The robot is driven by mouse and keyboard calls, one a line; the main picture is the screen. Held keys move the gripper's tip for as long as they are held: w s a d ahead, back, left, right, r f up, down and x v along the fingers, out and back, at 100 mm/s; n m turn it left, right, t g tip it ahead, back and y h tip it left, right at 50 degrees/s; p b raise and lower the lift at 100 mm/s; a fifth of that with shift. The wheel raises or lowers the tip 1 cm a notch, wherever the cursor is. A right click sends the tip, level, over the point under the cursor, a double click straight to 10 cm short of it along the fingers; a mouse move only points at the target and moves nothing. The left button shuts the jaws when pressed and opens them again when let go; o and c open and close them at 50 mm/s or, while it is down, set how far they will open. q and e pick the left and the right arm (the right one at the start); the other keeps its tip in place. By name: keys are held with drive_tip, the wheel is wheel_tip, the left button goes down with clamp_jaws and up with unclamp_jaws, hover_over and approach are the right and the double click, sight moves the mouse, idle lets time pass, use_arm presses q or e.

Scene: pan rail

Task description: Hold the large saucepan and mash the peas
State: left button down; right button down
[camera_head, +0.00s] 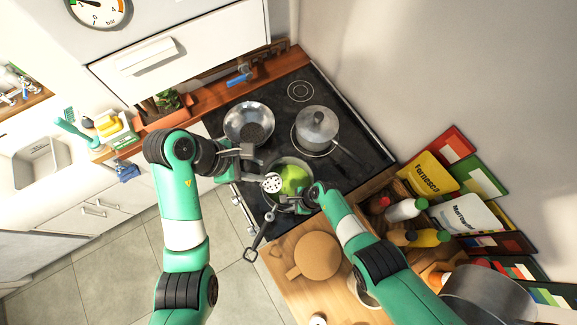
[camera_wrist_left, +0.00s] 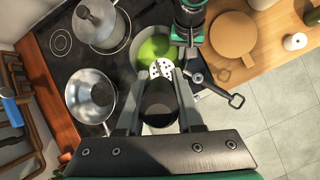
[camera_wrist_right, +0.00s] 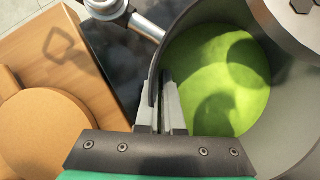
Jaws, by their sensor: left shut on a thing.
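The large saucepan (camera_head: 308,166) stands at the front of the black hob, with green peas (camera_head: 294,179) inside; its pale wall shows in the right wrist view (camera_wrist_right: 284,152). A masher's perforated plate (camera_head: 271,183) is over the pan's left side. My left gripper (camera_head: 250,163) is shut on the masher's dark handle (camera_wrist_left: 160,103). In the right wrist view, the plate (camera_wrist_right: 300,20) is at the top right corner, beside the peas. My right gripper (camera_wrist_right: 165,108) is at the saucepan's near wall, its fingers close together around it.
A metal pan (camera_head: 249,122) and a lidded pot (camera_head: 316,127) stand on the hob (camera_head: 352,110) behind. The saucepan's long handle (camera_head: 262,232) points over the front edge. A round wooden board (camera_head: 317,255) lies on the worktop at right, near bottles (camera_head: 404,210).

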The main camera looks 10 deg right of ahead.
drive_tip(key=c, duration=0.6)
unclamp_jaws()
drive_tip(key=shift+o, duration=0.4)
drive_tip(key=o, duration=0.5)
